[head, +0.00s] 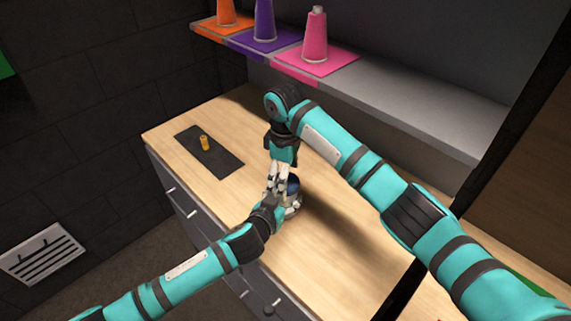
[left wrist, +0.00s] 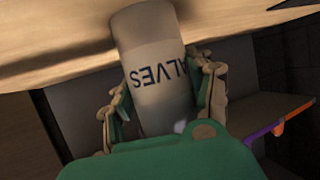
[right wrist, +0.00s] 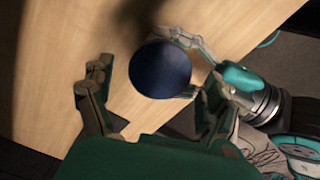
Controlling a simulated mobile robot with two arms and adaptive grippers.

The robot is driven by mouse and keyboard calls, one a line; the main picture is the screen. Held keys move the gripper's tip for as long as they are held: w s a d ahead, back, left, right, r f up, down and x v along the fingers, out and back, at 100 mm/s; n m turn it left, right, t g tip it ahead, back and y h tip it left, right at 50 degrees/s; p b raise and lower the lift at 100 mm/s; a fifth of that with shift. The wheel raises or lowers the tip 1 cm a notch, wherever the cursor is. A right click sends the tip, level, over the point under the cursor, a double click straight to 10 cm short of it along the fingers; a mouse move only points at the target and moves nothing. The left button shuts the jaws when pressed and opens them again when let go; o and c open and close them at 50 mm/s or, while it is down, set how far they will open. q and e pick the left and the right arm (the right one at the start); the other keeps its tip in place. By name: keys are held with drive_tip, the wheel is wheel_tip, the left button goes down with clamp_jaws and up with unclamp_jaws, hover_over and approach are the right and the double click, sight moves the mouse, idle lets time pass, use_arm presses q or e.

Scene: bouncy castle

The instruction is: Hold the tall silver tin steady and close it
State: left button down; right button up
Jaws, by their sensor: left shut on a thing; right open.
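The tall silver tin stands on the wooden worktop; its pale body with dark lettering reading "ALVES" upside down fills the left wrist view (left wrist: 158,85). A dark blue round top (right wrist: 160,70) shows from above in the right wrist view and as a blue patch in the head view (head: 293,187). Whether it is seated fully I cannot tell. My left gripper (head: 284,203) is shut on the tin's body, fingers on both sides. My right gripper (right wrist: 155,88) is open above the tin, its fingers spread on either side of the blue top, apparently not touching it.
A dark mat (head: 220,160) with a small yellow-brown object (head: 204,142) lies at the worktop's far left. The worktop (head: 340,240) right of the tin is clear.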

drive_tip(key=shift+f, duration=0.6)
drive_tip(key=c, duration=1.3)
drive_tip(key=shift+m, duration=0.8)
drive_tip(key=o, duration=1.3)
drive_tip(key=shift+r, duration=0.15)
drive_tip(key=shift+r, duration=2.15)
